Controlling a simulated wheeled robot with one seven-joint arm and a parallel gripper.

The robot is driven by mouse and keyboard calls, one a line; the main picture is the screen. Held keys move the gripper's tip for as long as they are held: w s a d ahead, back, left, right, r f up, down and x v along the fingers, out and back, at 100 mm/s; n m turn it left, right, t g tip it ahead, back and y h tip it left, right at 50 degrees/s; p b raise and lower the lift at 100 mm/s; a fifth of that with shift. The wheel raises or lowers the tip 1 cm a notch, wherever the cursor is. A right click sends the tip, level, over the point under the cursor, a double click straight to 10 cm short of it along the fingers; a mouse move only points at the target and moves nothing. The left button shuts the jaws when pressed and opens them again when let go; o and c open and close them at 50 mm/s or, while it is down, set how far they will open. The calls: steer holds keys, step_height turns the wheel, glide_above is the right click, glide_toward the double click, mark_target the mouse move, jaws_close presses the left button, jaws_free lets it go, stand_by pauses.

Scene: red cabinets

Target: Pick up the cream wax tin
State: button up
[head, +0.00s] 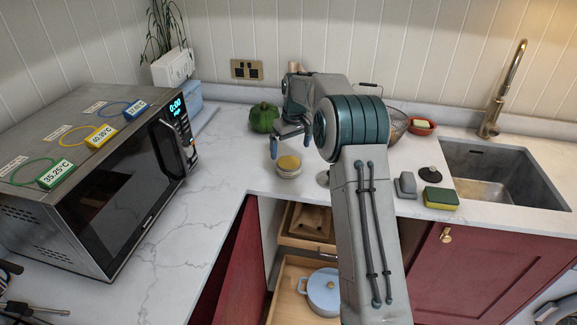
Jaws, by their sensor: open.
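A low round tin (289,167) with a pale cream side and a yellow top stands on the white worktop near the inner corner. It is the best match for the cream wax tin, but no label is readable. My gripper (291,142) is open and empty, just above and behind the tin in the picture, pointing down. One finger shows clearly at its left; the other is hard to make out beside my arm. The gripper looks apart from the tin.
A green pepper-shaped pot (264,117) stands behind the tin at left. A microwave (110,175) fills the left worktop. A grey item (406,185), a sponge (441,198) and the sink (505,170) are at right. Open drawers (290,285) lie below, one holding a blue pot (322,291).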

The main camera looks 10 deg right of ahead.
mark_target(289, 162)
steer(key=shift+w+a+f+p, duration=0.1)
steer(key=shift+w+f+p, duration=0.2)
steer(key=shift+f, duration=1)
steer(key=shift+w+a+f+p, duration=0.15)
steer(key=shift+f+p, duration=0.25)
steer(key=shift+f, duration=0.9)
steer(key=shift+w+d+f+p, duration=0.1)
steer(key=shift+w+f+p, duration=0.2)
steer(key=shift+f, duration=1)
steer(key=c, duration=1.2)
